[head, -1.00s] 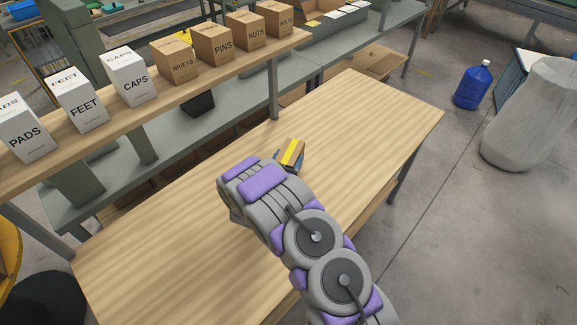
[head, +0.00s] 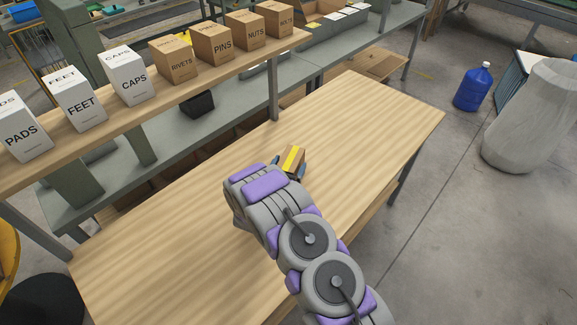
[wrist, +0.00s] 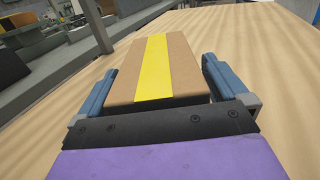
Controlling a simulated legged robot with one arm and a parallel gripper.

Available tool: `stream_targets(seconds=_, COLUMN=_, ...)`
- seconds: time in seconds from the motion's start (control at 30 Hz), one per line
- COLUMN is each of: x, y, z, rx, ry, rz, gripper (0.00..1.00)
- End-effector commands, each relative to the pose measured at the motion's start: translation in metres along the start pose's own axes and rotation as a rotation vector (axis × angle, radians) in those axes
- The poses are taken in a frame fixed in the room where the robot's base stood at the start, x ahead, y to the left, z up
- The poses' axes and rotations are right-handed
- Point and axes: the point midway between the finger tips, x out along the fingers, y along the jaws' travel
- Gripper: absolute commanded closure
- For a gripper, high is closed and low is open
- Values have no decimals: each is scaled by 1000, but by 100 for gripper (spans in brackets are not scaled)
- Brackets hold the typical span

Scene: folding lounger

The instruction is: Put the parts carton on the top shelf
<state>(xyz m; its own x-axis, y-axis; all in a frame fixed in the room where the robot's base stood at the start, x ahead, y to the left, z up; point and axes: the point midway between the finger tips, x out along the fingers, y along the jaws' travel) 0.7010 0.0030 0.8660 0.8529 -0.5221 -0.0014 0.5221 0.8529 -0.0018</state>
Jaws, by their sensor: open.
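The parts carton (head: 291,158) is a small brown box with a yellow tape strip. It sits on the wooden bench top (head: 370,125); my arm hides part of it in the head view. In the wrist view the carton (wrist: 178,62) lies between the two blue fingers of my gripper (wrist: 156,82). The gripper is open, one finger on each side, with a gap visible at the right finger. Whether the left finger touches the carton I cannot tell. The top shelf (head: 95,142) is a wooden board raised behind the bench, at the left and top.
Labelled boxes stand in a row on the top shelf: white PADS (head: 25,128), FEET (head: 75,98) and CAPS (head: 127,75), then brown RIVETS (head: 174,61), PINS (head: 213,44) and others. A shelf post (head: 273,88) rises near the carton. The bench around the carton is clear.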

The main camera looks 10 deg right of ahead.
Motion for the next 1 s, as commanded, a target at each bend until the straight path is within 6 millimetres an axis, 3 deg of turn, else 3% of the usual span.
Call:
stream_targets(seconds=0.27, x=-7, y=1, z=1, rx=0, ry=1, rz=3, gripper=0)
stream_targets(seconds=0.7, x=-89, y=2, z=2, rx=-3, ry=1, rz=6, gripper=0)
stream_targets(seconds=1.0, x=-118, y=0, z=1, rx=1, ry=2, rz=1, gripper=0)
